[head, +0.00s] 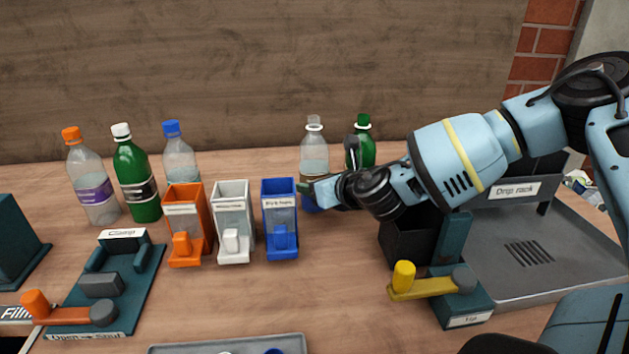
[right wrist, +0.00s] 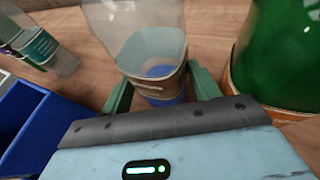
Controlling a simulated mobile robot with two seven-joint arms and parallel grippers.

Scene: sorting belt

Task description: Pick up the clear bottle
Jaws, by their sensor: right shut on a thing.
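The clear bottle (head: 314,155) with a pale cap stands at the back of the table, left of a green bottle with a green cap (head: 363,148). In the right wrist view the clear bottle (right wrist: 158,50) is upright between my fingers, with a brown label band and a blue base. My right gripper (head: 318,187) is shut on the clear bottle, low on its body; the fingers also show in the right wrist view (right wrist: 163,88). The arm hides part of the green bottle. My left gripper is out of view.
Orange (head: 187,222), white (head: 233,220) and blue (head: 280,217) bins stand in front of the bottles. Several other bottles stand at the left, including an orange-capped one (head: 92,180). A clamp fixture (head: 130,290) is front left; a drip rack (head: 540,265) is right.

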